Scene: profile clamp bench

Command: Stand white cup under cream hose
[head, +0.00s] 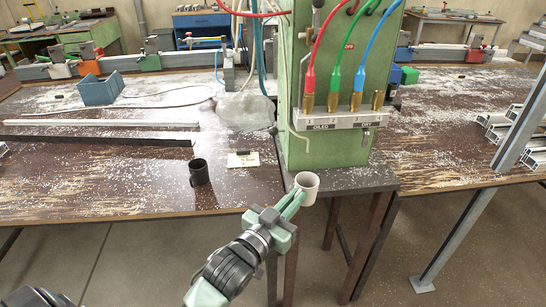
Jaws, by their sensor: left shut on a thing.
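The white cup (307,188) is upright at the front edge of the small dark stand (362,180), in front of the green cabinet. My left gripper (293,206) reaches in from the lower left and is shut on the cup's near left side. I cannot tell whether the cup's base touches the stand. My right gripper is not in view.
The green cabinet (298,100) carries a valve block (325,121) with red, green and blue hoses. A grey post (480,205) slants at the right. Shavings litter both benches.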

